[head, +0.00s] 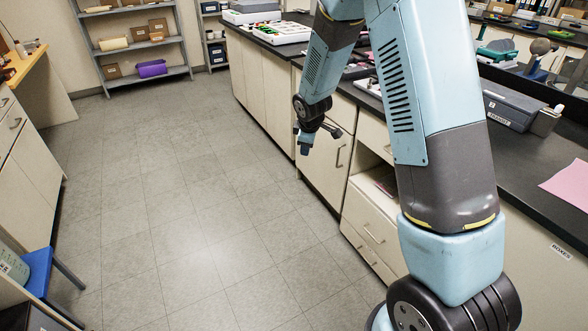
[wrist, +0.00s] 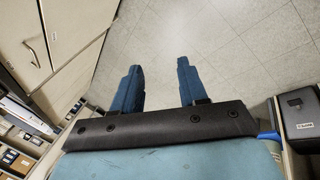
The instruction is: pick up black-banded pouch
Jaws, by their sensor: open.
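I cannot make out a black-banded pouch in either view. My gripper (head: 305,148) hangs over the floor beside the cabinet fronts in the head view, pointing down. In the wrist view its two blue fingers (wrist: 160,68) stand apart with only bare floor tiles between them. It is open and empty. My arm hides part of the counter in the head view.
The dark counter (head: 530,165) on the right carries a grey box (head: 508,110) and a pink sheet (head: 568,186). A shelf rack (head: 135,43) at the back holds boxes and a purple item (head: 152,68). A blue stool (head: 38,270) stands at left. The floor (head: 170,200) between is clear.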

